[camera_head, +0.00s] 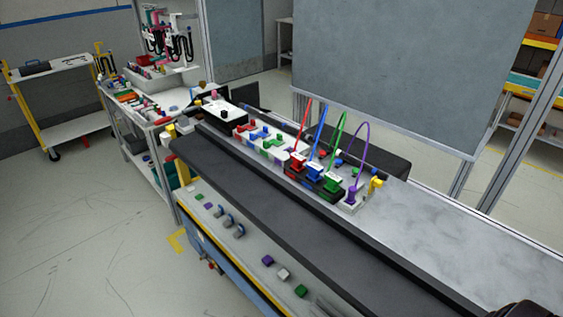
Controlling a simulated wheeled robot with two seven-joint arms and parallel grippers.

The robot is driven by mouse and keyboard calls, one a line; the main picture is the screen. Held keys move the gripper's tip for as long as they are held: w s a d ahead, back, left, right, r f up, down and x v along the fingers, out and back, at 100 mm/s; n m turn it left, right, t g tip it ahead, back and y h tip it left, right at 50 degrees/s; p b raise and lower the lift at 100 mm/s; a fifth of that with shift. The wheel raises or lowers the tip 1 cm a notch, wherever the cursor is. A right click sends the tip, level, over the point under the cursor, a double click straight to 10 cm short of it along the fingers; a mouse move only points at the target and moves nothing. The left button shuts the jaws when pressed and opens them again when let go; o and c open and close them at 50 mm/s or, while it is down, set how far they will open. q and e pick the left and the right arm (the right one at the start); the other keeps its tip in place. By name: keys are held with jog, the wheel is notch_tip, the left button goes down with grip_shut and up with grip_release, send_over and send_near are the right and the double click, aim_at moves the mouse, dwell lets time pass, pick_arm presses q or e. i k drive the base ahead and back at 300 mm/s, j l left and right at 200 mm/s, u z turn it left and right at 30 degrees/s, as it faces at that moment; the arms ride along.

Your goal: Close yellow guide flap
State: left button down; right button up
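A small yellow part (376,184), which looks like the yellow guide flap, stands up at the right end of the dashboard module, beside a purple connector (351,196). It is too small to tell its exact angle. The module (318,188) carries red, blue and green connectors with looped cables. A dark rounded part of mine (525,309) shows at the bottom right corner, well away from the yellow part. Its fingers are not visible. My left gripper is not in view.
The module lies along a long bench behind a dark rail (300,212). Bare grey bench top (450,235) lies right of the yellow part. A grey panel (400,70) hangs behind. A front ledge holds several small coloured blocks and round parts (228,220).

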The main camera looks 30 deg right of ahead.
aim_at(374, 182)
jog(key=z, duration=1.55)
